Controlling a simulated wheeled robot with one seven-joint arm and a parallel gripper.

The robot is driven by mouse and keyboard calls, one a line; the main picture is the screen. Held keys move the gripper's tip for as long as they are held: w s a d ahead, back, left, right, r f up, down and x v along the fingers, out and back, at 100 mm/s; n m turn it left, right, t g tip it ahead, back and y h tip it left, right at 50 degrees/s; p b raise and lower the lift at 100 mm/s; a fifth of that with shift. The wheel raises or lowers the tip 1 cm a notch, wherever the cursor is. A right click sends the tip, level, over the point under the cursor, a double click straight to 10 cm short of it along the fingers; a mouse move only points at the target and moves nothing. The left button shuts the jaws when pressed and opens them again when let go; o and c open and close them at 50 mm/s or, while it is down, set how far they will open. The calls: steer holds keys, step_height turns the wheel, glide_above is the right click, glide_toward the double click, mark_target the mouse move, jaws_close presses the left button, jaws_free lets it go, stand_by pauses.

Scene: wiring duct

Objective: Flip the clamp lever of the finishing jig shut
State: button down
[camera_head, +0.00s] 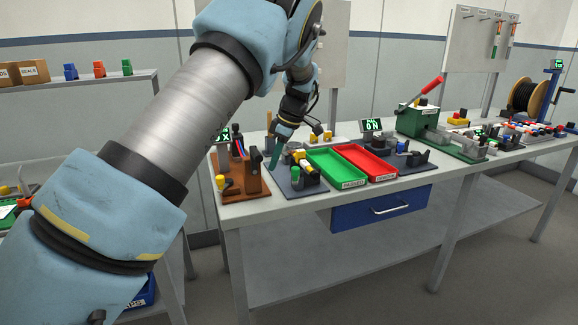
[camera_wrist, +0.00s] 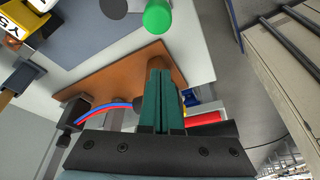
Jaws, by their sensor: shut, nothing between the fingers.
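My gripper (camera_head: 274,160) has teal fingers held together and empty, pointing down near the left edge of a grey-based jig (camera_head: 309,187). This jig carries yellow parts (camera_head: 304,164) and a green knob (camera_head: 295,173). In the wrist view the shut fingers (camera_wrist: 163,98) lie over an orange-brown board (camera_wrist: 105,77), and the green knob (camera_wrist: 157,16) is just beyond the tips, apart from them. A yellow lettered block (camera_wrist: 17,22) sits at the upper left. I cannot tell for certain which part is the clamp lever, or its position.
A brown-based fixture (camera_head: 240,190) with wires stands left of the grey jig. A green tray (camera_head: 335,168) and a red tray (camera_head: 367,161) stand to its right. Further right is a green press with a red handle (camera_head: 432,87). A blue drawer (camera_head: 382,208) hangs below the bench.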

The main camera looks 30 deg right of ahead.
steer(key=b+v, duration=0.1)
steer(key=v, duration=0.8)
steer(key=shift+d+r, duration=0.15)
steer(key=shift+d, duration=0.2)
